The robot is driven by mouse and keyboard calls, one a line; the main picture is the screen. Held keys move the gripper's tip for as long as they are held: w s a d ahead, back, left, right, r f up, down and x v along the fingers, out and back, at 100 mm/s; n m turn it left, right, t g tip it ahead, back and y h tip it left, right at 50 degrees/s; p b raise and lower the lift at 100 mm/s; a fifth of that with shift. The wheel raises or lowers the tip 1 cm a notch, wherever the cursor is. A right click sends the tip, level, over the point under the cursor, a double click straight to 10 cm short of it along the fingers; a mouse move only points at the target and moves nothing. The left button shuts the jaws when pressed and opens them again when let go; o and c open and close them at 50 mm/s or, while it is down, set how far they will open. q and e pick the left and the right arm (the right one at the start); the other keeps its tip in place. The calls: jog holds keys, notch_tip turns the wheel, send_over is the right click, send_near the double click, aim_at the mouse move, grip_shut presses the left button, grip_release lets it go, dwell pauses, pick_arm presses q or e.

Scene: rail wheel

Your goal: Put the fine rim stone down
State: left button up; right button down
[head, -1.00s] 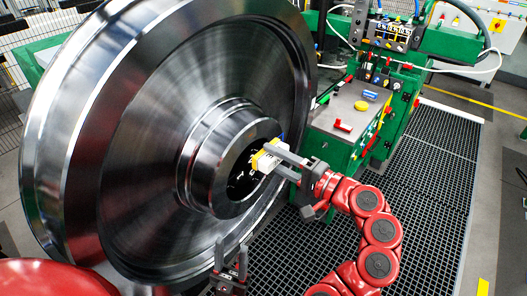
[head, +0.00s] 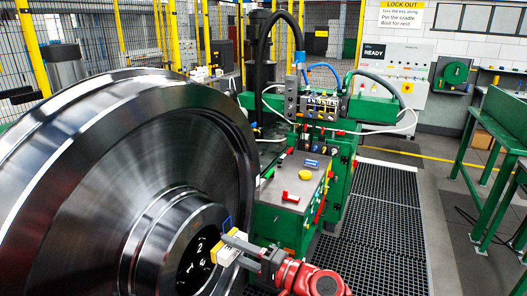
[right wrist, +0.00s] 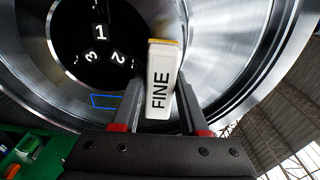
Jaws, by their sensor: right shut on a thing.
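The fine rim stone (head: 229,249) is a white block with a yellow end, in front of the wheel's hub. In the right wrist view the stone (right wrist: 162,85) reads FINE and stands between the two fingers. My right gripper (head: 247,246) is shut on it and holds it in the air, clear of the green bench. The dark hub face (head: 196,262) behind it carries white number tags, and a blue outline (right wrist: 105,101) shows near the bore's edge. My left gripper is out of view.
The big steel wheel (head: 95,190) fills the left. Dark floor grating (head: 385,220) lies open at the right.

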jog(key=w+d+f+m+t+h, duration=0.2)
jog(key=d+f+m+t+h, duration=0.2)
jog(key=d+f, duration=0.4)
jog(key=w+d+f+m+t+h, duration=0.2)
jog(key=d+f+m+t+h, duration=0.3)
jog(key=f, duration=0.5)
jog(key=s+d+f+m+h, duration=0.1)
jog(key=s+d+f+h, duration=0.1)
jog(key=d, duration=0.3)
jog(key=s+d+f+m+t+h, duration=0.1)
jog(key=s+d+f+h, duration=0.1)
jog(key=s+d+h, duration=0.1)
jog(key=s+d+f+m+h, duration=0.2)
jog(key=s+d+f, duration=0.1)
jog(key=d, duration=0.4)
jog(key=shift+s+t, duration=0.3)
jog(key=shift+s, duration=0.1)
